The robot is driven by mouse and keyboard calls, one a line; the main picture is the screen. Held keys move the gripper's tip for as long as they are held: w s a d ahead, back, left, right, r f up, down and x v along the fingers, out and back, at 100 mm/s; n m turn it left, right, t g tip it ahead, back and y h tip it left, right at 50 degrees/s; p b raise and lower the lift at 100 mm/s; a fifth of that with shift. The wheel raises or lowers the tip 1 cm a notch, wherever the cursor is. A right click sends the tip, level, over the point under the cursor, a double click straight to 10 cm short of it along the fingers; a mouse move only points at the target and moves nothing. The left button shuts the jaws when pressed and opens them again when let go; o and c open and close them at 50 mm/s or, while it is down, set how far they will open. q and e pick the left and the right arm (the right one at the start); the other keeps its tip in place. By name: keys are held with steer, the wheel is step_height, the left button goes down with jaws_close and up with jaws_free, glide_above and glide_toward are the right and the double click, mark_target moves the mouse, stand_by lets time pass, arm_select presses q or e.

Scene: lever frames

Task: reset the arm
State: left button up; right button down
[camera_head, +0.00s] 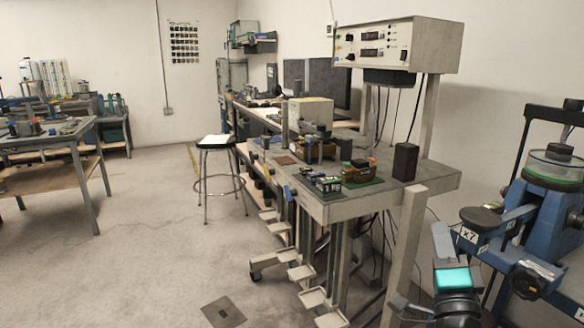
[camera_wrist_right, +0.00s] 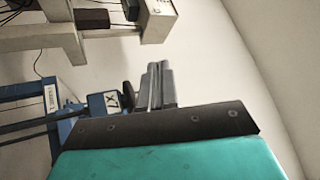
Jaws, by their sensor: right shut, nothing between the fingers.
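My right gripper (camera_head: 443,242) shows at the lower right of the head view, behind its teal-topped wrist. Its grey fingers are together and empty, pointing up and away. In the right wrist view the closed fingers (camera_wrist_right: 154,82) stand above the dark plate and teal cover. A blue apparatus (camera_head: 520,195) with black knobs, a labelled blue arm and a clear round dish stands just right of the gripper. Part of it shows in the wrist view (camera_wrist_right: 58,120), left of the fingers. I cannot tell whether the gripper touches it. My left gripper is not in view.
A grey workbench (camera_head: 425,183) with small devices and an instrument box (camera_head: 395,42) on a raised shelf stands left of the gripper. A stool (camera_head: 217,145) and another table (camera_head: 50,140) stand farther left. Open floor (camera_head: 130,250) fills the lower left.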

steer(key=s+a+f+n+g+y, duration=0.2)
steer(key=s+f+n, duration=0.4)
steer(key=f, duration=0.4)
steer(key=s+a+f+n+g+y, duration=0.2)
steer(key=s+a+f+n+g, duration=0.2)
steer(key=s+f+n+g, duration=0.2)
steer(key=s+a+f+n+g+y+p, duration=0.1)
steer(key=s+a+f+n+g+y, duration=0.1)
steer(key=s+a+f+n+g, duration=0.2)
steer(key=s+f+n, duration=0.3)
steer(key=s+f, duration=0.3)
steer(key=f, duration=0.4)
steer(key=shift+f, duration=0.35)
steer(key=shift+r, duration=0.1)
